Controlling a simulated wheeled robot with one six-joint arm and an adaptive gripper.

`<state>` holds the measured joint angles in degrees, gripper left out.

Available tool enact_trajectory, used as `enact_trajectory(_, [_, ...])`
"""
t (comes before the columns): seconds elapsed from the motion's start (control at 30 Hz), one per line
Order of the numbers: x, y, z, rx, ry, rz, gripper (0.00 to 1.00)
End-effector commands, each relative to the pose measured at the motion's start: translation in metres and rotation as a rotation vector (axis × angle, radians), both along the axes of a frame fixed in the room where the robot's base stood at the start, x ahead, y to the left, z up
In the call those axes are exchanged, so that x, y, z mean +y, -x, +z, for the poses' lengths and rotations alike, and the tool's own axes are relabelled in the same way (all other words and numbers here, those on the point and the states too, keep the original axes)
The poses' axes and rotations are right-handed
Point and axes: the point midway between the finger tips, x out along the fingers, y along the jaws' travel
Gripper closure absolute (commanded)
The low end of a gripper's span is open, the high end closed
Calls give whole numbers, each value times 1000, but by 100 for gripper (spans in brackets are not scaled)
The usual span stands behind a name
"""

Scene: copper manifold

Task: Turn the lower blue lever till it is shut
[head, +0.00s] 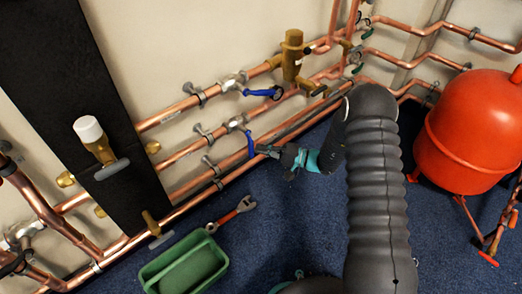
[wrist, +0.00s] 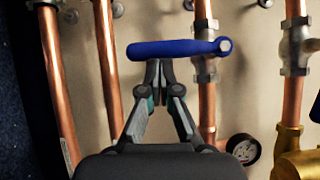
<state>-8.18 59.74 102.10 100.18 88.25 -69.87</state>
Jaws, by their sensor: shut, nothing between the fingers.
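The lower blue lever (head: 250,145) hangs from its valve (head: 237,122) on a middle copper pipe in the head view. In the wrist view the blue lever (wrist: 170,48) lies across the pipe, its pivot at the right and its free end at the left. My gripper (head: 264,150) is beside the lever's free end in the head view. In the wrist view my gripper (wrist: 158,66) is shut and empty, its fingertips at the lever's lower edge, left of the pivot. I cannot tell whether they touch it.
The upper blue lever (head: 260,92) is on the pipe above, near a brass fitting (head: 291,55). A pressure gauge (wrist: 243,149) shows at the wrist view's lower right. A green tray (head: 185,268), a wrench (head: 232,214) and a red tank (head: 468,130) stand or lie around.

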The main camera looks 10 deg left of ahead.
Motion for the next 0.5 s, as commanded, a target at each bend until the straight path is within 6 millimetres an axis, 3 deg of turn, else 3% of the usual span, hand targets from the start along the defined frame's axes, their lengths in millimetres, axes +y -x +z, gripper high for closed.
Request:
enact_trajectory(0.27, [-29, -20, -5, -5, -1, -1, 100])
enact_trajectory(0.5, [-80, -16, 1, -1, -1, 0, 100])
